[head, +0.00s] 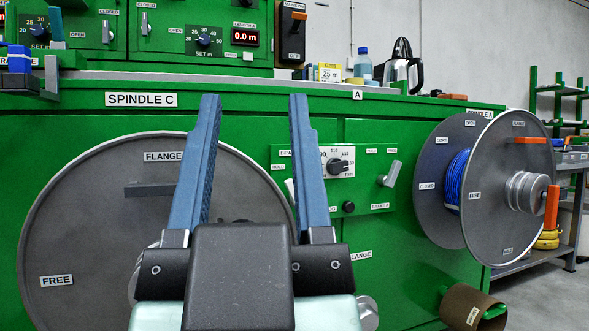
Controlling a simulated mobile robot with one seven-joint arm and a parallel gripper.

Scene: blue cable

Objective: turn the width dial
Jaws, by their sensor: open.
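A black dial knob (341,168) sits on a white scale plate with numbers around it. It is on a green control panel (375,205) on the front of the green machine, right of centre. No label naming it as width is readable; the finger covers the left edge of the plate. My gripper (253,97) is open, with two long blue fingers pointing up and nothing between them. Its right finger appears just left of the dial in the picture. I see no contact with the dial.
A grey lever (389,175) and a small black knob (348,207) share the panel. A large grey flange disc (90,220) is behind my gripper at left. A spool of blue cable (456,178) with orange handles stands at right. A kettle (402,67) stands on top.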

